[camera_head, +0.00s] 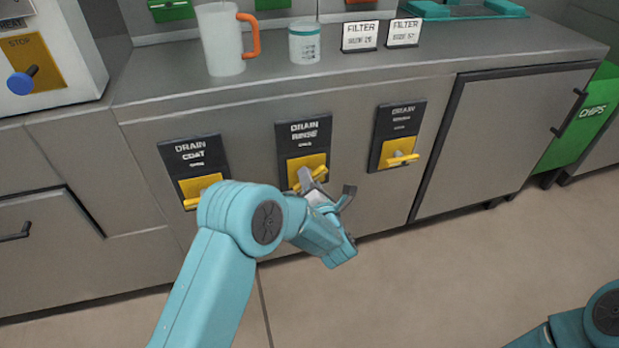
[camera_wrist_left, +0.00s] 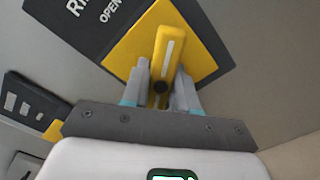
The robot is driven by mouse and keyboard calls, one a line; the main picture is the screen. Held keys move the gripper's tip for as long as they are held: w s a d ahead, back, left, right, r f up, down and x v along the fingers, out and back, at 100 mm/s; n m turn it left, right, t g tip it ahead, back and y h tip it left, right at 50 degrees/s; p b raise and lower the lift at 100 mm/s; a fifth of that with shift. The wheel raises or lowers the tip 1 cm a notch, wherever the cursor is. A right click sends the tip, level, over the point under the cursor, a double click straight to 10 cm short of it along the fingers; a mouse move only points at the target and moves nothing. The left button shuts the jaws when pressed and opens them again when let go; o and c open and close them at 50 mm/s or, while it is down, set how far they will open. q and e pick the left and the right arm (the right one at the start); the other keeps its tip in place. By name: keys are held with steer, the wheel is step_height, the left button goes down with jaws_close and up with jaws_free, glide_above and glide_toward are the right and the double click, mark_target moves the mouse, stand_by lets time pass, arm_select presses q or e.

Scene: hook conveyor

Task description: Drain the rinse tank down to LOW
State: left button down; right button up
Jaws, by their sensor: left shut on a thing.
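The DRAIN RINSE panel (camera_head: 304,130) is a dark plate with a yellow lower part on the cabinet front. Its yellow valve handle (camera_wrist_left: 162,60) sits between the fingers of my left gripper (camera_wrist_left: 162,85), which is shut on it. In the head view my left gripper (camera_head: 312,184) is at this panel and hides most of the handle. In the left wrist view the handle has a pale stripe and stands in front of the yellow plate (camera_wrist_left: 190,42). No rinse tank level shows. My right gripper is out of view.
The DRAIN COAT panel (camera_head: 194,152) is to the left and a third drain panel (camera_head: 401,125) to the right, each with a yellow handle. A pitcher (camera_head: 220,42), a jar (camera_head: 304,45) and two FILTER cards (camera_head: 360,36) stand on the counter. The floor in front is clear.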

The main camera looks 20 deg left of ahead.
arm_select(q)
steer(key=m+p, duration=0.1)
steer(key=m, duration=0.2)
steer(key=shift+r, duration=0.1)
steer(key=shift+m+p, duration=0.75)
steer(key=shift+m, duration=1.15)
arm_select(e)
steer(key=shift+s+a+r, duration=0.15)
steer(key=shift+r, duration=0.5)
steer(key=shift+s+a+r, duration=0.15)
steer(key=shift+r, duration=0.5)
arm_select(q)
steer(key=c, duration=1)
jaws_free()
steer(key=shift+o, duration=0.2)
steer(key=p+v, duration=0.4)
steer(key=v, duration=1.2)
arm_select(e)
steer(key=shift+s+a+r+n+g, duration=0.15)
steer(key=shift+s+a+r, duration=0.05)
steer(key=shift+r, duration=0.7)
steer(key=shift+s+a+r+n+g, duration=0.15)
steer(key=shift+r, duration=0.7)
arm_select(q)
steer(key=shift+s+d, duration=0.1)
steer(key=shift+s, duration=0.05)
